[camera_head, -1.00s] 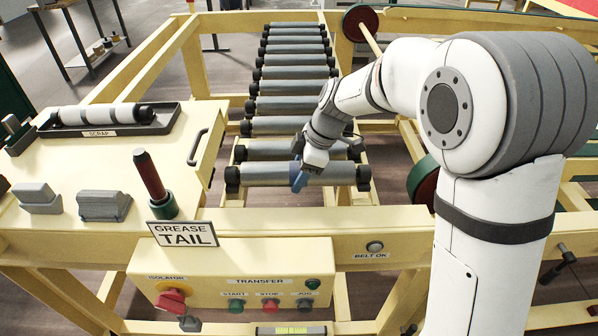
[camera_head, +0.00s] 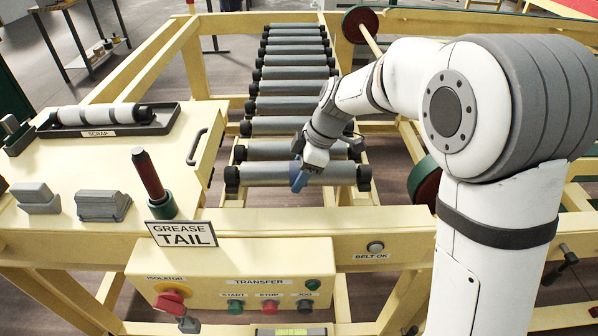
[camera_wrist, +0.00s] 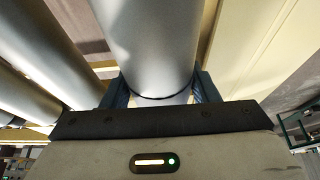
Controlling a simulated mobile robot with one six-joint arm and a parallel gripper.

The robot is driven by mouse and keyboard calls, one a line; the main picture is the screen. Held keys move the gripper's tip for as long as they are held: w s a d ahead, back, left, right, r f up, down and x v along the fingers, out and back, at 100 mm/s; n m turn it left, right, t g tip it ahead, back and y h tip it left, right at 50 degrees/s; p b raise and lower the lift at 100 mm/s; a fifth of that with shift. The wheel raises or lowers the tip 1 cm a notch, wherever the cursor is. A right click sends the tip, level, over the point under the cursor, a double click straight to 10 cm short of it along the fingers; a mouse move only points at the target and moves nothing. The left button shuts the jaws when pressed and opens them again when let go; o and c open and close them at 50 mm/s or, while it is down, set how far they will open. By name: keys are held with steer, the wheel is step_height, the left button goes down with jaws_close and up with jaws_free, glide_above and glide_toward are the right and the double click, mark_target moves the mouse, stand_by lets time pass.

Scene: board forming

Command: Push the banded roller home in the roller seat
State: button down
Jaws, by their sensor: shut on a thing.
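The nearest grey roller (camera_head: 335,173) lies across the front of the frame, with black end caps. My gripper (camera_head: 298,181) reaches down onto its middle with blue fingers. In the wrist view the roller (camera_wrist: 152,45) fills the space between the fingers (camera_wrist: 164,92), and a thin dark band runs around it beside a paler stretch. My gripper is shut on this banded roller. The roller seat is not clearly visible; the end caps hide where the roller meets the side rails, so I cannot tell how deep it sits.
Several grey rollers (camera_head: 290,87) run back in a row behind it, the nearest one close. A scrap tray (camera_head: 165,122) holding a worn roller stands on the left bench beside a drawer handle (camera_head: 197,147). A grease tail sign (camera_head: 182,234) and the transfer control panel (camera_head: 205,265) are in front.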

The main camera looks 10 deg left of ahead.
steer(key=shift+f+b, duration=1.45)
steer(key=shift+b, duration=0.55)
stand_by(0.3)
steer(key=c, duration=0.9)
jaws_free()
steer(key=o, duration=0.5)
steer(key=shift+c, duration=0.2)
steer(key=v, duration=0.7)
steer(key=shift+d+r, duration=0.2)
steer(key=shift+r, duration=0.15)
